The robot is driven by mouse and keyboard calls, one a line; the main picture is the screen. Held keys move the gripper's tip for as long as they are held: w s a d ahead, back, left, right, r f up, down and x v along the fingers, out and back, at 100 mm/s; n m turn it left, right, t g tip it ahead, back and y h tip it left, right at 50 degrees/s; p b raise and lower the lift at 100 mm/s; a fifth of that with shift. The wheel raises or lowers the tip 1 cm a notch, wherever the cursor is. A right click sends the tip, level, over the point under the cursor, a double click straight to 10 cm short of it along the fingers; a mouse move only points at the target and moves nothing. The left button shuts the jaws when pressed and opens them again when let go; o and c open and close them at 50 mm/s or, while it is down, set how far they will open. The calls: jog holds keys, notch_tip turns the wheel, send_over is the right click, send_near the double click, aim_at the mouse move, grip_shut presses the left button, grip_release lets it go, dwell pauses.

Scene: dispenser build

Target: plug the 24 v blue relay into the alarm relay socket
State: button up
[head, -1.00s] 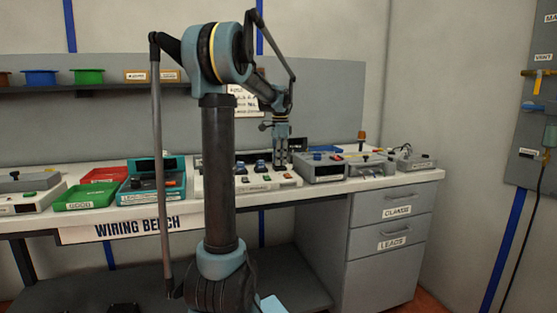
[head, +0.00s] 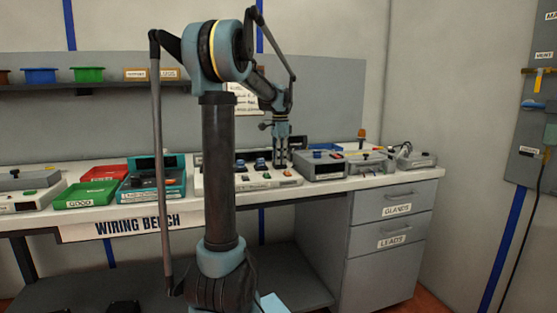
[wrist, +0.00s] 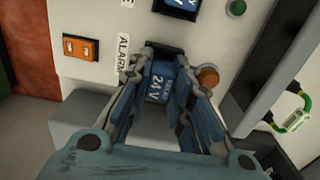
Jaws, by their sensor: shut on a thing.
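My gripper (wrist: 160,76) is shut on the blue relay (wrist: 158,84), whose face reads 24 V, in the wrist view. The relay is between the two fingers, right at a black socket (wrist: 166,46) beside the ALARM label (wrist: 123,52). The fingers and relay hide part of the socket, and I cannot tell how far the relay is in. In the head view my gripper (head: 281,160) points straight down over the right part of the white panel unit (head: 215,184). The relay is too small to make out there.
In the wrist view an orange switch (wrist: 80,48) is left of the socket, and an amber button (wrist: 207,76) is close to the right finger. Another blue relay (wrist: 182,6) is at the top edge. A grey device (head: 322,167) stands right of the panel unit on the bench.

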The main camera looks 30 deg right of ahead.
jog(key=shift+s+f, duration=0.1)
jog(key=shift+f, duration=0.3)
dwell(0.8)
jog(key=o, duration=1)
jog(key=o, duration=0.5)
jog(key=shift+c, duration=0.2)
jog(key=shift+r, duration=0.1)
jog(key=shift+r, duration=3.45)
